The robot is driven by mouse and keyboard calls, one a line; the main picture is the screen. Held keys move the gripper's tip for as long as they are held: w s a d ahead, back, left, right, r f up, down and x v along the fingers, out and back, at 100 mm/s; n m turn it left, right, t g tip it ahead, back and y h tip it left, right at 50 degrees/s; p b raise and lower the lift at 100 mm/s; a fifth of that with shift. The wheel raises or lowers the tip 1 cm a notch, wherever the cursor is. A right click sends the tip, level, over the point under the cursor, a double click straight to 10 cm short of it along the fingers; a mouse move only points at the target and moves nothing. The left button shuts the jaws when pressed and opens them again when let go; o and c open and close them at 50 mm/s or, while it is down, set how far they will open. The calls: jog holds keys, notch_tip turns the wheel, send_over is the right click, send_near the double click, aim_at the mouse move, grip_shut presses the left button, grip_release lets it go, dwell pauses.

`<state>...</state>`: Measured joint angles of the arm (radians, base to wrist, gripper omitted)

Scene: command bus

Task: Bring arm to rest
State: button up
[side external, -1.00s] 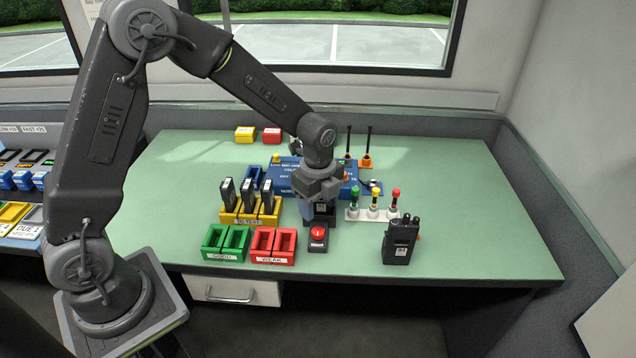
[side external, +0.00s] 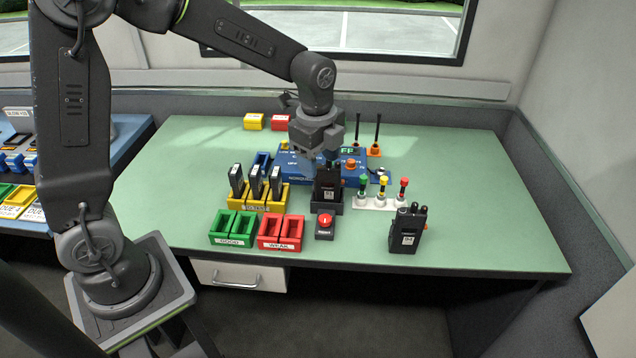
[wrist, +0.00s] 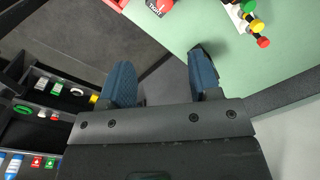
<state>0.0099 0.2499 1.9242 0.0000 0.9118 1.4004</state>
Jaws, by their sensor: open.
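The gripper's fingers are partly hidden in the side view.
A red push button (side external: 325,220) is in front of the holder. Green bins (side external: 232,228), red bins (side external: 281,233) and a yellow rack (side external: 258,200) stand to the left. A second radio (side external: 408,229) and a white strip with coloured knobs (side external: 376,203) are to the right.

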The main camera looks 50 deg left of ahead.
jog(key=s+r+n+t, duration=0.2)
jog(key=s+r+n, duration=0.3)
jog(key=s+n, duration=0.3)
jog(key=s+r+n+t, duration=0.3)
jog(key=s+r+n, duration=0.2)
jog(key=s+n, duration=0.3)
jog(key=s, duration=0.3)
jog(key=shift+a, duration=0.2)
